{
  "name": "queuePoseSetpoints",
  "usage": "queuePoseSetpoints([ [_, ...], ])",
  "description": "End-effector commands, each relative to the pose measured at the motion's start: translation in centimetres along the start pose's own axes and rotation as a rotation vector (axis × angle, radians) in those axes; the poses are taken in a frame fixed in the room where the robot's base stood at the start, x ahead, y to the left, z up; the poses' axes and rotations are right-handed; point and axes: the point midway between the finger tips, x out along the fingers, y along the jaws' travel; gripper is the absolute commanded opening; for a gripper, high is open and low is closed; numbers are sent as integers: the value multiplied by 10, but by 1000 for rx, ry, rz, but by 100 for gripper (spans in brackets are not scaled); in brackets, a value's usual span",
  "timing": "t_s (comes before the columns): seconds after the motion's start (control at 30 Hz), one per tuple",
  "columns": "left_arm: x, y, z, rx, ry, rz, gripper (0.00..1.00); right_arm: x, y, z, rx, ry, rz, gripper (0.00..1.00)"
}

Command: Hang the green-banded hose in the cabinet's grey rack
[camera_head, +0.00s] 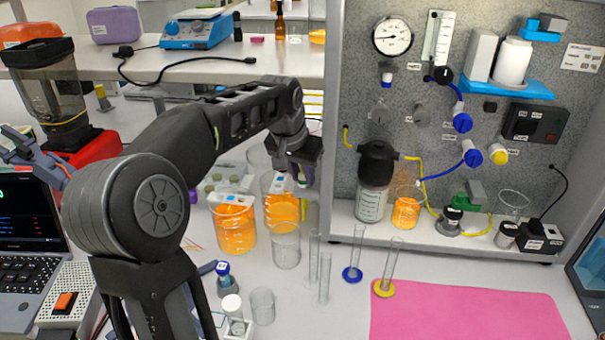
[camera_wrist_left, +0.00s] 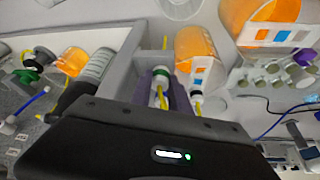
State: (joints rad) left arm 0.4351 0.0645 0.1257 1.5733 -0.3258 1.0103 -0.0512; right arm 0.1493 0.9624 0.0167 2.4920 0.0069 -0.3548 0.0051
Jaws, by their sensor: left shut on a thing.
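My left gripper (camera_head: 299,177) is beside the left edge of the cabinet (camera_head: 337,120), above the bench. In the left wrist view, its jaws (camera_wrist_left: 160,88) are shut on the green-banded hose (camera_wrist_left: 160,76), which shows a white end piece, a green band and a yellow tube. In the head view, the gripper mostly hides this end, and a short yellowish length (camera_head: 311,215) shows below it. I cannot clearly make out the grey rack in either view. My right gripper is not in view.
Orange-filled beakers (camera_head: 234,232) stand below and left of my left gripper. A black-capped bottle (camera_head: 373,185) stands inside the cabinet near its left edge. Thin glass cylinders (camera_head: 325,278) stand in front. A pink mat (camera_head: 468,315) is clear at front right.

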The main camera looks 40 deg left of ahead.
Motion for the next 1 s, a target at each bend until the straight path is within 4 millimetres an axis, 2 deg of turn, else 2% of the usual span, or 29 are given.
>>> queuePoseSetpoints([
  [0.5, 4, 0, 2, 0, 0, 0, 0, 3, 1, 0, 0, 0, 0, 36],
  [0.53, 3, 0, 1, 0, 0, 0, 25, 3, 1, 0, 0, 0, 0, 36],
  [0.8, 3, 0, 1, 0, 0, 0, 47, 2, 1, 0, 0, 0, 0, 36],
  [1.0, 3, 0, 1, 0, 0, 0, 48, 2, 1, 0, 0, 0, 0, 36],
])
